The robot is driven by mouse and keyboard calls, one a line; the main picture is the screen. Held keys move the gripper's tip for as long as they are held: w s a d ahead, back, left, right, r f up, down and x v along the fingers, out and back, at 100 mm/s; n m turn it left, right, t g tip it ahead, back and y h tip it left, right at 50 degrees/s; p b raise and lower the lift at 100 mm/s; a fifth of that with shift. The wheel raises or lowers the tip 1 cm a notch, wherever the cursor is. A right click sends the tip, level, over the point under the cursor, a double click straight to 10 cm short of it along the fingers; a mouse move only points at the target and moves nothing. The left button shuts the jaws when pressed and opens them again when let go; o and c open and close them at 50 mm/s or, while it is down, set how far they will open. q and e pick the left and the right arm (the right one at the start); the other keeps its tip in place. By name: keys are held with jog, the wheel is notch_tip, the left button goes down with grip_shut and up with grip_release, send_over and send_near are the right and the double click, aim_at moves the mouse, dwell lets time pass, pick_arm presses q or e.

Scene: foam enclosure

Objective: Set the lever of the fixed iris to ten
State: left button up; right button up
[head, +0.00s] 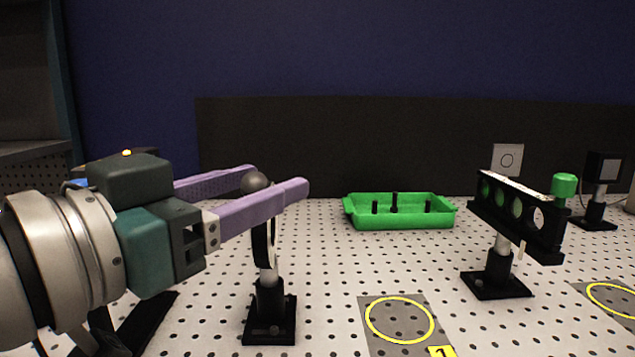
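The fixed iris (268,246) is a dark, thin ring seen nearly edge-on, on a short metal post with a black base. A grey ball (255,182), which looks like the end of its lever, shows at the top. My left gripper (281,178) comes in from the left with two purple fingers spread apart. The ball shows between the fingers, and the near finger hides its lower part and the top of the ring. I cannot tell whether either finger touches the ball. No scale marking is readable. My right gripper is not in view.
A green tray (400,222) with black pegs stands behind. A black multi-hole holder with a green knob (514,220) stands on a post at right. Yellow-ringed grey pads (376,344) lie on the white perforated table. The table between iris and holder is mostly clear.

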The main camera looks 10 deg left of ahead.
pick_arm(q)
grip_shut()
dwell(1.2)
